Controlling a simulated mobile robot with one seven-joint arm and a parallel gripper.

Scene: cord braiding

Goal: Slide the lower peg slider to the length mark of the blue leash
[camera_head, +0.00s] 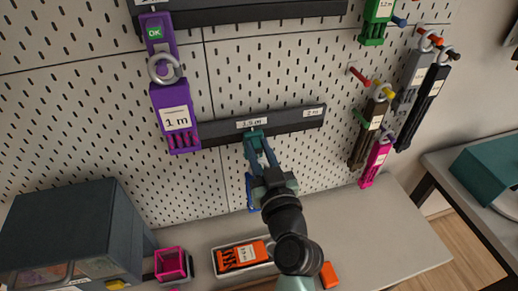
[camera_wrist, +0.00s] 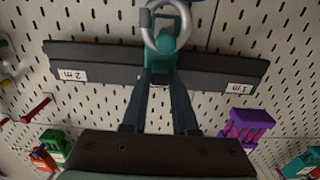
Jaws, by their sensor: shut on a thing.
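The lower peg slider (camera_wrist: 163,62) is teal with a grey ring and sits on the dark lower rail (camera_head: 285,124). In the head view the slider (camera_head: 255,134) is just below the "1.5 m" label (camera_head: 251,123). The "2 m" label (camera_head: 313,112) is further right. The wrist view shows the rail turned round, with "2 m" left and "1 m" (camera_wrist: 240,88) right of the slider. My gripper (camera_wrist: 160,82) is shut on the slider. A blue piece (camera_head: 252,193), perhaps the blue leash, hangs behind my gripper; its length label is hidden.
A purple leash (camera_head: 171,105) with a "1 m" tag hangs over the rail's left end. Several leashes, including a pink one (camera_head: 376,163), hang at the right. An orange leash (camera_head: 240,254) lies in a tray below. A dark box (camera_head: 70,230) stands lower left.

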